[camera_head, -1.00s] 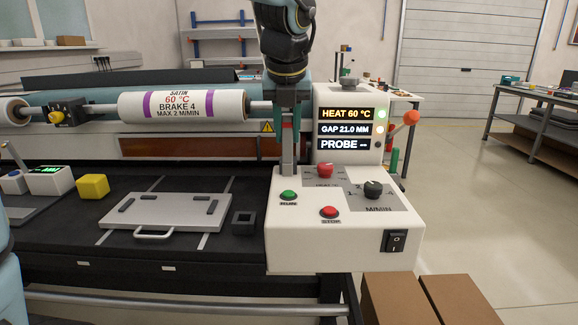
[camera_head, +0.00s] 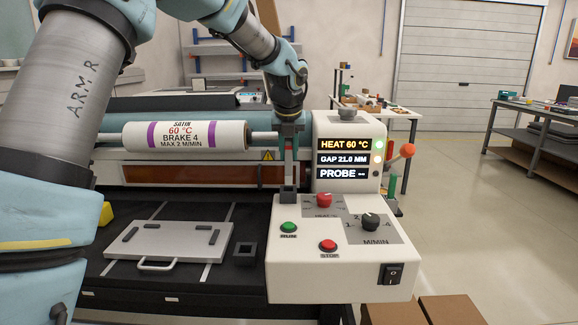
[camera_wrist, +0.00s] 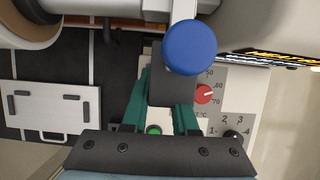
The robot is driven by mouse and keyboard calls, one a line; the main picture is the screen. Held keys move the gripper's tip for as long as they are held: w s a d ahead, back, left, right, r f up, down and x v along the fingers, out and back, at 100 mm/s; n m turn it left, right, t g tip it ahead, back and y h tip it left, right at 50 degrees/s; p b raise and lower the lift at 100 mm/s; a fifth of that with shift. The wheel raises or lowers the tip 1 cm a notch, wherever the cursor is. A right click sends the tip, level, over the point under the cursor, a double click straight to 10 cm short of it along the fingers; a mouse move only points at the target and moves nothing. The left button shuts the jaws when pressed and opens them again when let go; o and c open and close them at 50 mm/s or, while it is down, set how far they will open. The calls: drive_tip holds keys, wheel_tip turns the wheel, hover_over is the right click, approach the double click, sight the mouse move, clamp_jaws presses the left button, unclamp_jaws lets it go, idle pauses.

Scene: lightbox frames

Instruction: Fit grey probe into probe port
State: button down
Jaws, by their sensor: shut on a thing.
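My gripper (camera_head: 289,180) points down at the back left of the white control box. In the wrist view its teal fingers (camera_wrist: 163,105) are shut on a dark grey block, which I take for the grey probe (camera_wrist: 172,90). In the head view the probe's dark lower end (camera_head: 288,196) shows just behind the green button; whether it touches the box I cannot tell. I cannot make out the probe port; the gripper may hide it. The display (camera_head: 346,173) reads "PROBE --".
The control box (camera_head: 330,285) carries a red knob (camera_head: 324,200), a black knob (camera_head: 371,221), a green button (camera_head: 288,227) and a red one (camera_head: 328,246). A silver plate (camera_head: 165,240) and black square socket (camera_head: 244,254) lie left. A blue disc (camera_wrist: 189,47) is near the fingers.

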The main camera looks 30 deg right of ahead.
sight(289, 161)
drive_tip(key=shift+f+p, duration=0.35)
drive_tip(key=shift+f, duration=2.05)
drive_tip(key=shift+f, duration=0.15)
drive_tip(key=c, duration=0.7)
unclamp_jaws()
